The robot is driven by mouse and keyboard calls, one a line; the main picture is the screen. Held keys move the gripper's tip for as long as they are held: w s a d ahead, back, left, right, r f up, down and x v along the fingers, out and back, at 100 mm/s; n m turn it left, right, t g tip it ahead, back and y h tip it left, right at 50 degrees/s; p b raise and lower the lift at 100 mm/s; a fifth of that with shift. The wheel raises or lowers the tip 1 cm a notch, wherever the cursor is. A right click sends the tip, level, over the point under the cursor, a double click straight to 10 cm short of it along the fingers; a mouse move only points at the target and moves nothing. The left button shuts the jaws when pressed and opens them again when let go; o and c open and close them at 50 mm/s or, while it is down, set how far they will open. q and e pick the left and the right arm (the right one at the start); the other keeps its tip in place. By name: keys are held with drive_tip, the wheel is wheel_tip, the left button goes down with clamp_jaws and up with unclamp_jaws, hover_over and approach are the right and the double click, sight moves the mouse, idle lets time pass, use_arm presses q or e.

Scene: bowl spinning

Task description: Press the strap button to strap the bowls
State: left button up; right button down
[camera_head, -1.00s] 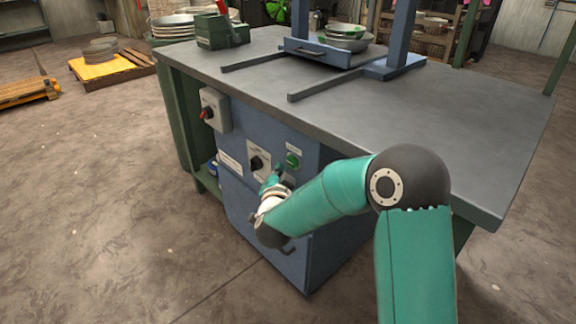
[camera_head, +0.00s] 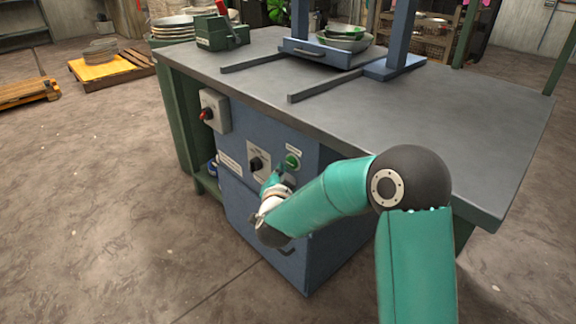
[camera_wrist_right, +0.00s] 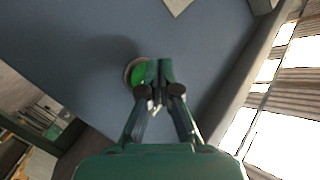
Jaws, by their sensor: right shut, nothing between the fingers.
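The strap button is a round green button (camera_head: 292,161) on the blue front panel of the machine table. It also shows in the right wrist view (camera_wrist_right: 138,75), partly covered by my fingertips. My right gripper (camera_head: 286,178) is just below the button in the head view; in the wrist view its closed, empty fingertips (camera_wrist_right: 159,70) overlap the button's right edge. I cannot tell whether they touch it. The bowls (camera_head: 344,42), grey and green, are stacked on the blue tray (camera_head: 316,55) under the blue frame. My left gripper is not in view.
A black knob (camera_head: 257,164) sits left of the button, and a red switch on a grey box (camera_head: 213,110) is farther left. The grey tabletop (camera_head: 440,110) overhangs the panel. A green device (camera_head: 220,32) and stacked plates (camera_head: 172,28) stand at the back left.

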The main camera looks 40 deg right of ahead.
drive_tip(key=shift+d, duration=0.15)
idle(0.4)
drive_tip(key=shift+d, duration=0.3)
drive_tip(key=shift+w+d+r, duration=0.1)
drive_tip(key=shift+d, duration=0.35)
idle(0.9)
drive_tip(key=shift+a+b, duration=0.3)
drive_tip(key=shift+a, duration=0.6)
drive_tip(key=a, duration=0.5)
drive_tip(key=shift+s, duration=0.3)
idle(0.5)
